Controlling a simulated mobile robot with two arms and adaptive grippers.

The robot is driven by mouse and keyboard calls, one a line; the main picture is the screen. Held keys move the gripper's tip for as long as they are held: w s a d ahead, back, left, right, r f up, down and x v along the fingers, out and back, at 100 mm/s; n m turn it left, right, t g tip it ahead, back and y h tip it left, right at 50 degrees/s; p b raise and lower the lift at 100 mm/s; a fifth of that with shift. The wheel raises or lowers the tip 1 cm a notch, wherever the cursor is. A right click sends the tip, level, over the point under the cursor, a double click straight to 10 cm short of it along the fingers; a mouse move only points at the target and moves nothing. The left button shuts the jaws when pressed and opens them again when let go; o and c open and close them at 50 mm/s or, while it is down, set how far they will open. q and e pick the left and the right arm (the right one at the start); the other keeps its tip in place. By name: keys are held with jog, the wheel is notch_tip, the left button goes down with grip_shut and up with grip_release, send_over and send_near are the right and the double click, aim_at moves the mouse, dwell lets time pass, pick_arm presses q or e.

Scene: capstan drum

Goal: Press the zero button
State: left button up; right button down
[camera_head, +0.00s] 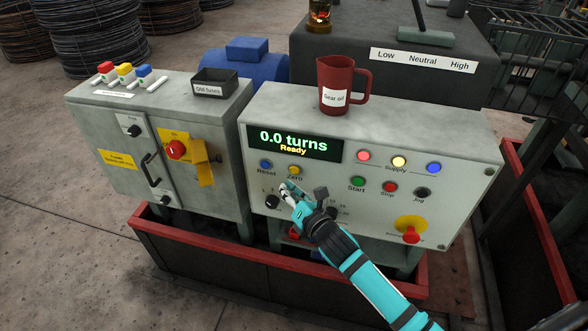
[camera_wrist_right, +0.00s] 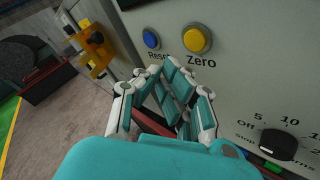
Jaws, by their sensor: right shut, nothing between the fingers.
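The zero button (camera_head: 294,170) is a round yellow button above the label "Zero" on the grey control panel, under the display. It also shows in the right wrist view (camera_wrist_right: 197,39), just right of the blue reset button (camera_wrist_right: 151,38). My right gripper (camera_head: 286,188) is shut and empty, in front of the panel and just below the zero button in the head view. In the right wrist view its fingertips (camera_wrist_right: 180,66) appear just below and left of the yellow button. Whether they touch the panel cannot be told. My left gripper is not in view.
The display (camera_head: 293,142) reads "0.0 turns" and "Ready". Start (camera_head: 357,182) and stop (camera_head: 390,187) buttons, a black knob (camera_head: 272,202) and a red emergency button (camera_head: 411,235) share the panel. A red jug (camera_head: 336,82) stands on top. A grey cabinet (camera_head: 120,120) stands left.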

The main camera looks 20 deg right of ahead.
jog(key=shift+s+a, duration=0.4)
jog(key=shift+s, duration=0.2)
jog(key=shift+s+a, duration=0.35)
jog(key=shift+s, duration=0.2)
jog(key=s+d+f+m+g+h, duration=0.1)
jog(key=s+d+f+m+g, duration=0.15)
jog(key=s+f+m, duration=0.65)
jog(key=s+d+f+m+g+h, duration=0.1)
jog(key=s+f+g, duration=0.2)
jog(key=f, duration=1.1)
jog(key=s+d+f+m+g, duration=0.25)
jog(key=s+f+m, duration=0.35)
jog(key=f, duration=0.6)
jog(key=s+f+m+g, duration=0.3)
jog(key=s+f+m, duration=0.3)
jog(key=s, duration=0.9)
jog(key=s+d+f+m+g+h, duration=0.1)
jog(key=s+f+m+g, duration=0.3)
jog(key=s, duration=1.2)
notch_tip(320, 180, down, 4)
jog(key=shift+d+f+m, duration=0.1)
jog(key=shift+d+m, duration=0.1)
jog(key=shift+m, duration=1)
